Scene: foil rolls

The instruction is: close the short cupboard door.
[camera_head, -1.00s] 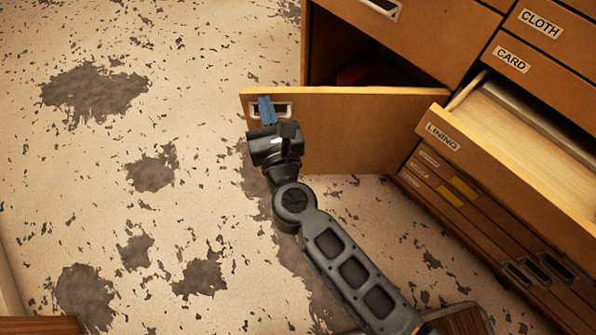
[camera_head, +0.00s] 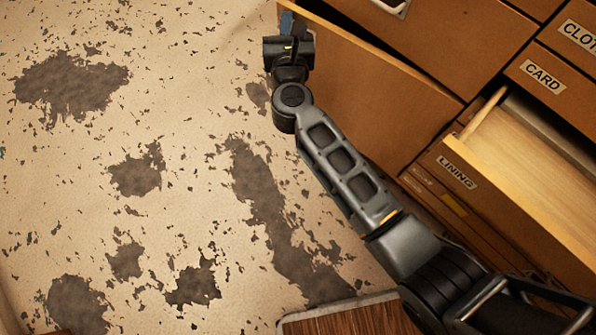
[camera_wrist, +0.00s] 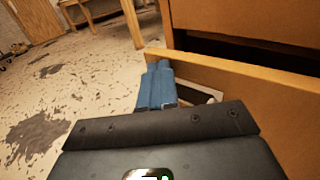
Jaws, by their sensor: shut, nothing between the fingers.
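The short cupboard door (camera_head: 362,88) is a low orange-brown panel. It stands partly open, angled out from the cabinet at its right end. My gripper (camera_head: 287,22) is at the door's free left end, on its outer face. In the wrist view the blue fingers (camera_wrist: 158,85) are together and empty, against or very close to the door (camera_wrist: 245,82) beside its pale handle (camera_wrist: 195,94). I cannot tell whether they touch. The fingers partly hide the handle. A dark gap (camera_wrist: 235,50) shows between the door and the cabinet.
The open LINING drawer (camera_head: 525,175) juts out to the right of the door and my arm. The CARD drawer (camera_head: 540,78) above it is shut. A wooden-topped piece (camera_head: 345,320) is at the bottom edge. The worn floor (camera_head: 190,130) at left is clear.

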